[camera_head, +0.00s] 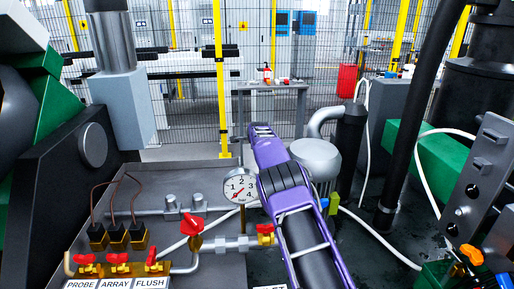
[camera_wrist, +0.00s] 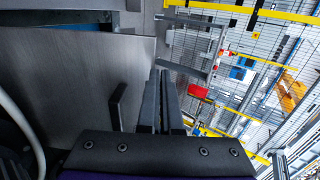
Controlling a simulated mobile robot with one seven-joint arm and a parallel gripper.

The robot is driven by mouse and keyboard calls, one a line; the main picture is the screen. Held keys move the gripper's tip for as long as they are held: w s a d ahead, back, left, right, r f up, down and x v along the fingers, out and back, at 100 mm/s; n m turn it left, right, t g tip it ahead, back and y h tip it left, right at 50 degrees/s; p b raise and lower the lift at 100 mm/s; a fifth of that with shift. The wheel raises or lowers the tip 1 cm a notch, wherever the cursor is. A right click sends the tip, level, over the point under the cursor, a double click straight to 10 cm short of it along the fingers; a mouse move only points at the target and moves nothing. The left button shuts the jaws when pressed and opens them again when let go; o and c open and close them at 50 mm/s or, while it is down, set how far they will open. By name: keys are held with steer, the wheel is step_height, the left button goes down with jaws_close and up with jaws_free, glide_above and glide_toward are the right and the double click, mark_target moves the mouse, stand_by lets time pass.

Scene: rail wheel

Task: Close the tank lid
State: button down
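In the wrist view, a large flat grey metal panel (camera_wrist: 75,75) fills the left side. It may be the tank lid, but I cannot tell for sure. A short dark bent bar (camera_wrist: 117,106) stands in front of it, just left of my gripper (camera_wrist: 160,75). The fingers lie close together, appear shut, and show nothing held between them. I cannot tell whether they touch the panel. In the head view, my purple arm reaches forward through the middle, and the fingers cannot be made out. No tank lid is clearly visible there.
In the head view, a panel with red valves (camera_head: 153,258) and a pressure gauge (camera_head: 240,188) sits left of my arm. A silver-topped motor (camera_head: 316,160) and black pipes stand close on the right. A grey table (camera_head: 271,88) and mesh fence are behind.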

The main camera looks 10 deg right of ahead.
steer(key=shift+p+x, duration=0.3)
steer(key=shift+x, duration=0.65)
steer(key=shift+w+r, duration=0.1)
steer(key=shift+w, duration=0.05)
steer(key=shift+d+r, duration=0.1)
steer(key=shift+s+r, duration=0.3)
steer(key=shift+s, duration=0.2)
steer(key=s+r+b, duration=0.2)
steer(key=s+r, duration=0.4)
steer(key=r, duration=0.4)
steer(key=shift+s+r, duration=0.25)
steer(key=shift+r, duration=0.05)
